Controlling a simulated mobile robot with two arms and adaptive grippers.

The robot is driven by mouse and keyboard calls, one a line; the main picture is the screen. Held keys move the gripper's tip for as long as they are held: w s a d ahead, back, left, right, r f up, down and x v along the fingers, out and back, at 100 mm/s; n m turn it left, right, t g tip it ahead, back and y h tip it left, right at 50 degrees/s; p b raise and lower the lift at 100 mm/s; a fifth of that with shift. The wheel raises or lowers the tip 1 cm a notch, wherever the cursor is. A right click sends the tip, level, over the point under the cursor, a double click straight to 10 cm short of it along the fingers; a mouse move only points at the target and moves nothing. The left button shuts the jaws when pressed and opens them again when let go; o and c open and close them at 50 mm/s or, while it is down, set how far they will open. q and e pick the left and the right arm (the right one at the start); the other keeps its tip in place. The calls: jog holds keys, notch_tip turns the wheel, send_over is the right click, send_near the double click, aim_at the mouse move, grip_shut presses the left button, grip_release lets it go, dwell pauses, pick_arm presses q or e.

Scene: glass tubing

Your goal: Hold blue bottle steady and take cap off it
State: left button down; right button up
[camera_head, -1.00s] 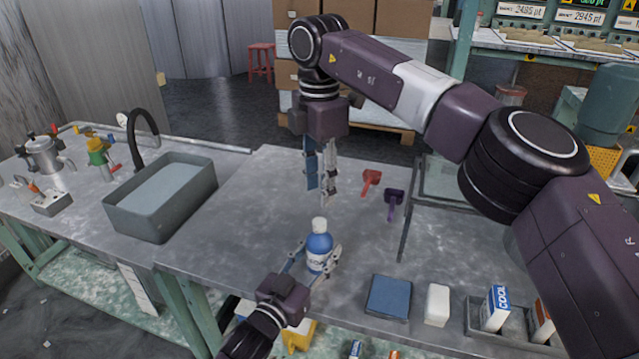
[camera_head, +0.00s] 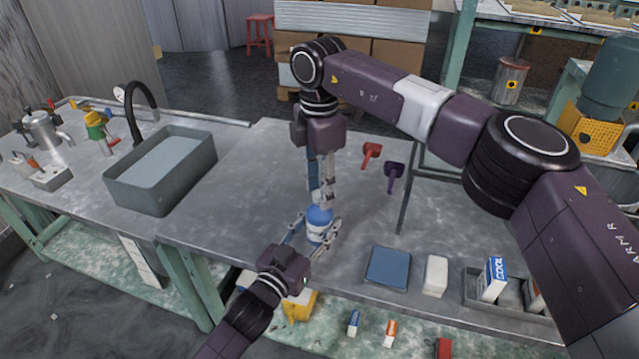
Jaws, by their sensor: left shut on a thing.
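The blue bottle (camera_head: 319,225) with a white label stands upright near the front edge of the grey workbench. Its white cap (camera_head: 316,197) is on its neck and partly hidden by my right gripper's fingers. My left gripper (camera_head: 318,231) comes in low from the front and is shut on the bottle's body, one finger on each side. My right gripper (camera_head: 321,196) points straight down from above. Its fingers stand apart, with their tips down beside the cap; whether they touch it is not clear.
A grey basin (camera_head: 140,190) with a black tap is on the left. A red scoop (camera_head: 371,154) and a purple scoop (camera_head: 394,175) lie right of my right gripper. A blue pad (camera_head: 387,268), a white block (camera_head: 435,275) and a tray (camera_head: 518,308) of cartons line the front right.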

grip_shut()
jog(key=n, duration=1.4)
jog(key=shift+n, duration=0.3)
jog(key=n, duration=0.3)
jog(key=shift+n, duration=0.3)
jog(key=n, duration=0.5)
jog(key=shift+r+n, duration=0.1)
jog(key=shift+n, duration=0.2)
jog(key=n, duration=0.3)
jog(key=shift+n, duration=0.4)
jog(key=n, duration=0.3)
jog(key=shift+n, duration=0.4)
jog(key=n, duration=0.4)
jog(key=shift+n, duration=0.4)
jog(key=shift+r, duration=0.2)
jog(key=shift+r, duration=0.95)
